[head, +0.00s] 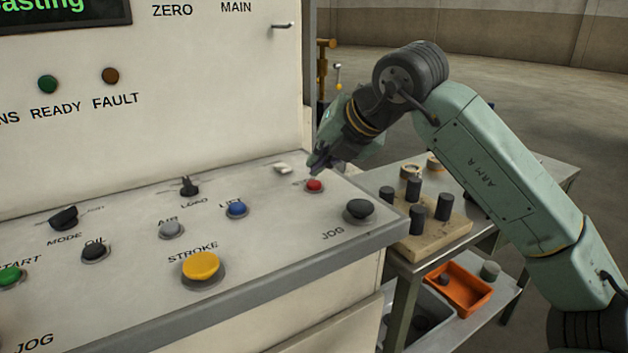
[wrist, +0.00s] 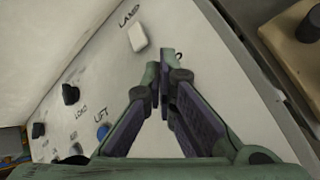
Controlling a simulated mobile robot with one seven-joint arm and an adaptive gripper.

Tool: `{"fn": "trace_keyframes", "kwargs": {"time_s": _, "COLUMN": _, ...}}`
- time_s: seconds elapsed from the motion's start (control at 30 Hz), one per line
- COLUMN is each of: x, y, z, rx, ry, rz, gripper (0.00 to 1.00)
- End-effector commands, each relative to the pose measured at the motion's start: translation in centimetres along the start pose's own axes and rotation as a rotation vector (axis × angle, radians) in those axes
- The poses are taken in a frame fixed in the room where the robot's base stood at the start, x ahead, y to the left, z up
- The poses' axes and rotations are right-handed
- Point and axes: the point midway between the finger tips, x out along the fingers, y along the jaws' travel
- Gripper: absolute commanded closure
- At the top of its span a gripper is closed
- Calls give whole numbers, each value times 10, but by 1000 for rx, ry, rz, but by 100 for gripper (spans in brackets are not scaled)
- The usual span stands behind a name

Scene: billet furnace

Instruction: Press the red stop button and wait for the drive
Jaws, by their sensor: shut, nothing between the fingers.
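The red stop button (head: 314,186) sits on the sloped console panel (head: 130,265), near its far right part. My gripper (head: 316,168) is just above and behind the red button in the head view, with its fingers shut and empty. I cannot tell whether a fingertip touches the button. In the wrist view my gripper (wrist: 166,58) points over the panel, and the red button does not show there. The drive itself is not identifiable; a display (head: 60,10) reads "asting" in green, cut off at the left.
A black jog knob (head: 359,209) is in front of the red button. A yellow stroke button (head: 201,267) is nearer. A bench with a wooden block (head: 440,240) stands at right.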

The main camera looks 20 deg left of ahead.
Motion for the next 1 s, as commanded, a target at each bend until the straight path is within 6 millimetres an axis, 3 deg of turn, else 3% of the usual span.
{"fn": "trace_keyframes", "kwargs": {"time_s": 0.27, "x": -4, "y": 3, "z": 3, "rx": 0, "ry": -1, "rz": 0, "gripper": 100}}
{"fn": "trace_keyframes", "kwargs": {"time_s": 0.7, "x": -34, "y": 24, "z": 24, "rx": 0, "ry": -1, "rz": -1, "gripper": 100}}
{"fn": "trace_keyframes", "kwargs": {"time_s": 1.0, "x": -35, "y": 25, "z": 25, "rx": 0, "ry": -1, "rz": 0, "gripper": 100}}
